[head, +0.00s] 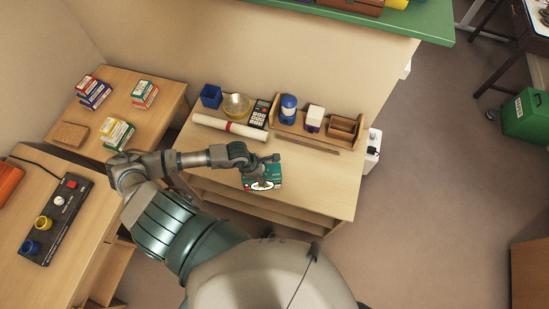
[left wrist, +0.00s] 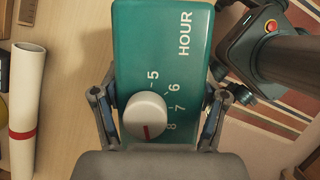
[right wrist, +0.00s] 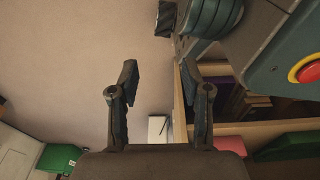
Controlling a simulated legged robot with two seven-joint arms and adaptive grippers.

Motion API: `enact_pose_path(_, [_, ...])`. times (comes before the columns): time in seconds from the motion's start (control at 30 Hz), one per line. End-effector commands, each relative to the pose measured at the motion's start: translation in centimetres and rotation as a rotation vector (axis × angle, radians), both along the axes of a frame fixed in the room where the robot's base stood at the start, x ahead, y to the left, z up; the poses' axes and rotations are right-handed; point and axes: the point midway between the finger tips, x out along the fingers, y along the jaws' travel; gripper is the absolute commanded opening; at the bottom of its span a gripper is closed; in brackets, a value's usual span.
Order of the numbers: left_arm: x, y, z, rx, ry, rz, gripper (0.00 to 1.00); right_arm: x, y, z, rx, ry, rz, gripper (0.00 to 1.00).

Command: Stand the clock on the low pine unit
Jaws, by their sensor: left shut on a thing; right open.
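The clock is a teal box with white "HOUR" lettering, numbers and a white knob; it shows large in the left wrist view (left wrist: 150,45). In the head view the clock (head: 275,169) is small, over the front part of the pine unit's top (head: 325,190), partly covered by my gripper. My left gripper (left wrist: 162,95) is shut on the clock, one finger on each side. Whether the clock touches the top cannot be told. My right gripper (right wrist: 160,70) is open and empty, off the head view.
Along the back of the unit are a rolled paper (head: 230,127), a calculator (head: 260,113), a brass bowl (head: 236,105), a blue cup (head: 211,95) and a wooden organiser (head: 322,130). The unit's right front top is clear. A desk with a control panel (head: 57,217) stands left.

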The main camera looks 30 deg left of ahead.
Motion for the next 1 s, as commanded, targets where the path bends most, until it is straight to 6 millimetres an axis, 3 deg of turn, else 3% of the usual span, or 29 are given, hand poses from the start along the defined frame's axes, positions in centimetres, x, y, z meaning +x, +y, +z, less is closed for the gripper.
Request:
enact_pose_path(0.1, [3.7,0.0,-0.2,-0.003,-0.004,0.003,0.06,0.0,0.0,0.0,0.000,0.000,0.000,0.48])
enact_pose_path(0.3, [7.7,0.2,-0.6,-0.002,-0.002,0.000,0.06,0.3,0.1,0.2,0.001,0.001,0.000,0.48])
enact_pose_path(0.47, [8.7,0.2,-0.8,0.000,0.000,-0.002,0.06,0.7,0.2,0.4,0.002,-0.006,0.000,0.48])
enact_pose_path(0.73, [8.6,0.3,-4.2,-0.002,0.002,-0.001,0.06,0.5,0.1,0.4,0.000,-0.001,-0.002,0.48])
enact_pose_path(0.93, [8.6,0.4,-4.4,0.002,0.003,-0.003,0.06,0.9,0.1,0.7,0.001,-0.006,-0.002,0.48])
enact_pose_path(0.97, [8.5,0.4,-4.5,0.003,0.005,-0.002,0.80,0.9,0.1,0.7,0.001,-0.005,-0.002,0.48])
enact_pose_path(1.0, [8.5,0.4,-4.5,0.003,0.005,-0.002,0.90,0.9,0.1,0.7,0.001,-0.005,-0.002,0.48])
